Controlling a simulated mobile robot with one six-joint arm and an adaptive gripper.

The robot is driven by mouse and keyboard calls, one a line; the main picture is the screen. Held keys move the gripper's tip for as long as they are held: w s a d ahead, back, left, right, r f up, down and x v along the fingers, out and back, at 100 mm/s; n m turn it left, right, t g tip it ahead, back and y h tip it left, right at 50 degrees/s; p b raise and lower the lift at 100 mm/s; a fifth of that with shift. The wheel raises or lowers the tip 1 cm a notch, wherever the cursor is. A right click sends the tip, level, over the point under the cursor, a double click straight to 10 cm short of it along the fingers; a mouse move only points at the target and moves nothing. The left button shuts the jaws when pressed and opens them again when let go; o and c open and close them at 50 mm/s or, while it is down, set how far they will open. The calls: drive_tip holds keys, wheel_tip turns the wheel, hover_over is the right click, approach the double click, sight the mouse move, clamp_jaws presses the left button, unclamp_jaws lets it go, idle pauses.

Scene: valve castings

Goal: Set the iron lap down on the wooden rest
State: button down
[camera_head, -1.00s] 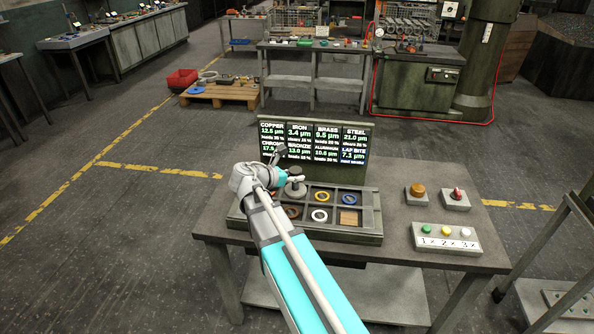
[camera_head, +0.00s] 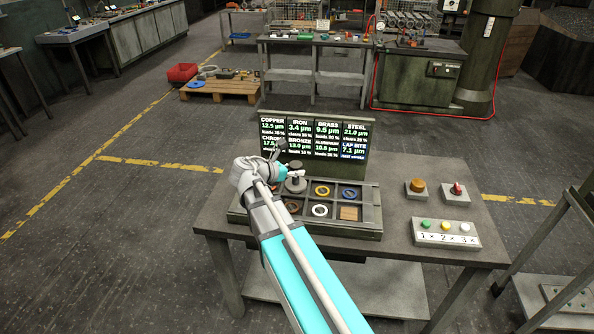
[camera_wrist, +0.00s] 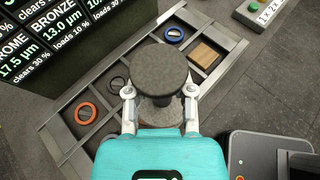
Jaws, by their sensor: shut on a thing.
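The iron lap (camera_wrist: 160,70) is a dark grey disc-shaped piece with a round top and a narrower neck. My gripper (camera_wrist: 159,92) is shut on its neck, one finger on each side. In the head view the lap (camera_head: 296,184) shows over the left part of the sorting tray, partly behind my arm. The wooden rest (camera_wrist: 207,57) is a pale wood block in a tray compartment, to the right of the lap in the wrist view. It also shows at the tray's front right in the head view (camera_head: 349,213). I cannot tell how high the lap is above the tray.
A button box (camera_head: 446,233) and two switches are at the right.

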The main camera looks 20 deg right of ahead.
drive_tip(key=shift+r+p, duration=1.2)
drive_tip(key=shift+r, duration=0.15)
